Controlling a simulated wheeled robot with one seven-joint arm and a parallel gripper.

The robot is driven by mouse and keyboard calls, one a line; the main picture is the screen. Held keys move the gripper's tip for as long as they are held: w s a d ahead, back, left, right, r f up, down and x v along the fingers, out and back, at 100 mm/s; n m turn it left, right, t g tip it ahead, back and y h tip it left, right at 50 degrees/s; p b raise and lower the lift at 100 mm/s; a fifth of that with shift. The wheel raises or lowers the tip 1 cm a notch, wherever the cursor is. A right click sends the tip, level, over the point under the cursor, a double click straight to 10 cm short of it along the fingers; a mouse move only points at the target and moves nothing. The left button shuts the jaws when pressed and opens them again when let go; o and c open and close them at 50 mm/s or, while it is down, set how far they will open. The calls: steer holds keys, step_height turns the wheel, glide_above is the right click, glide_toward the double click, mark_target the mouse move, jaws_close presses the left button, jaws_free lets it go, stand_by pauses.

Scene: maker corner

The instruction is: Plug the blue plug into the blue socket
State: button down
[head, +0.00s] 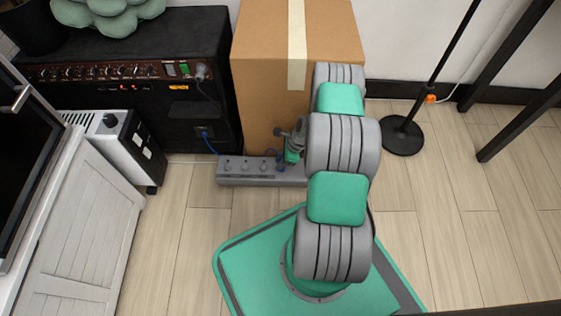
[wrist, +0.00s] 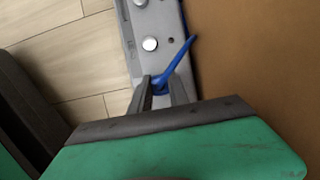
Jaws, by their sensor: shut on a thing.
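In the wrist view my gripper (wrist: 161,84) is shut on the blue plug (wrist: 160,87), and its blue cable (wrist: 181,58) runs up and to the right. In the head view my gripper (head: 283,155) is low over the right part of a grey power strip (head: 232,181), in front of the cardboard box. The blue plug (head: 281,167) shows there as a small blue spot at the strip. I cannot tell whether it is seated in a socket or just above one. No separate blue socket can be made out; the fingers and arm hide that part of the strip.
A cardboard box (head: 262,95) stands right behind the strip. A black amplifier (head: 170,105) with a blue connector (head: 204,133) is at the left, beside a white-and-black appliance (head: 122,145). A black stand base (head: 401,137) is at the right. Wooden floor is free at the front left.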

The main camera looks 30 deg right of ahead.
steer(key=shift+f, duration=0.25)
steer(key=c, duration=1.2)
jaws_free()
steer(key=shift+o, duration=0.2)
steer(key=p+v, duration=0.3)
steer(key=v, duration=0.4)
steer(key=shift+d+r, duration=0.15)
steer(key=shift+r, duration=0.2)
steer(key=shift+s, duration=0.15)
